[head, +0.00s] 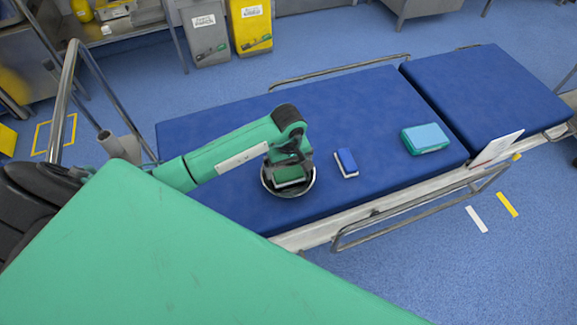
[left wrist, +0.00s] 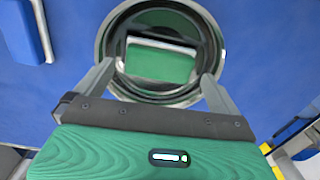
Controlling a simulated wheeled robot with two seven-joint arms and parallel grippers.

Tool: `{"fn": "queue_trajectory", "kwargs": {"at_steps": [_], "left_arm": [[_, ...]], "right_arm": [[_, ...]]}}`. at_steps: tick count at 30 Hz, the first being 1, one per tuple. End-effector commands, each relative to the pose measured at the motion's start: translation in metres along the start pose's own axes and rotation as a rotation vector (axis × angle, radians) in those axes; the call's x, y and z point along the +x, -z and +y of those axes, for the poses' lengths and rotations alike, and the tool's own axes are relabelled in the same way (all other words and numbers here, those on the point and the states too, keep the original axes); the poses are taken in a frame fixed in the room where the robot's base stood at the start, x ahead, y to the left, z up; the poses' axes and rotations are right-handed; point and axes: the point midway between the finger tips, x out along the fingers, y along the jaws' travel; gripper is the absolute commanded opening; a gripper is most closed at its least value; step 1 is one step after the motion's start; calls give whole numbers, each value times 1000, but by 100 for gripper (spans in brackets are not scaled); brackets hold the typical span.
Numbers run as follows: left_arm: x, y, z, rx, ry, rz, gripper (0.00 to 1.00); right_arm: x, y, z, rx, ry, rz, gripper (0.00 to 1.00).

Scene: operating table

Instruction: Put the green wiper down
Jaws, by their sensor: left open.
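The green wiper (left wrist: 158,64) lies inside a round metal bowl (left wrist: 221,52) in the left wrist view. In the head view the bowl (head: 290,195) stands on the blue operating table (head: 235,125), near its front edge. My left gripper (left wrist: 158,72) is open, its two fingers apart on either side of the wiper, over the bowl. No finger visibly clamps the wiper. In the head view my left gripper (head: 288,174) hangs over the bowl and hides most of its inside. My right gripper is not in view.
A small blue-and-white block (head: 346,161) lies right of the bowl. A green box with a light blue top (head: 425,138) lies farther right. A white card (head: 496,147) stands at the table's front edge. Metal side rails (head: 340,68) run along the table. The table's back left is clear.

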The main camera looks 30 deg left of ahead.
Motion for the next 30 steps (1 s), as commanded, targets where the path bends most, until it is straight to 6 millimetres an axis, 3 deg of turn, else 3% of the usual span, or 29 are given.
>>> {"fn": "queue_trajectory", "kwargs": {"at_steps": [1,10,30], "left_arm": [[-15,1,0,1,-1,3,100],[-55,0,0,1,0,1,100],[-58,0,0,1,0,-1,100]], "right_arm": [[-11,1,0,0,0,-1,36],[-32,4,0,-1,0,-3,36],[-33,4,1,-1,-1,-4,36]]}}
